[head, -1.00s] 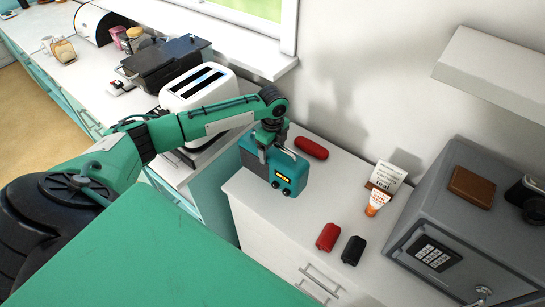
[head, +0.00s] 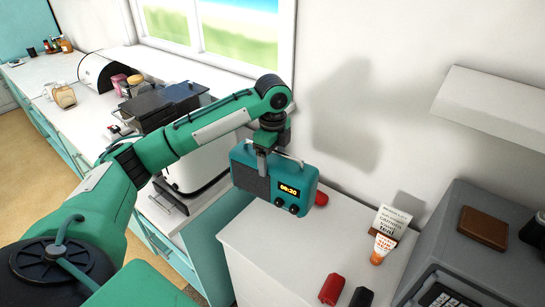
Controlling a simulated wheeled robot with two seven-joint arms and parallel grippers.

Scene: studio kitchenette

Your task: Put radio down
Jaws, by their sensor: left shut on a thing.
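The radio (head: 276,187) is a teal box with a dark speaker panel, a lit orange display reading 09:20 and two knobs. My left gripper (head: 262,160), coming from the left, is shut on the radio near its handle at the top. The radio hangs upright over the left part of the white cabinet top (head: 285,240), seemingly clear of it. The radio partly hides a red case lying behind it. My right gripper is not in view.
A red case (head: 331,289) and a black case (head: 361,297) lie near the cabinet's front. An orange-and-white tube (head: 382,248) stands before a small sign (head: 394,222). A grey safe (head: 480,240) bearing a brown wallet (head: 483,227) is at right. The cabinet's middle is clear.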

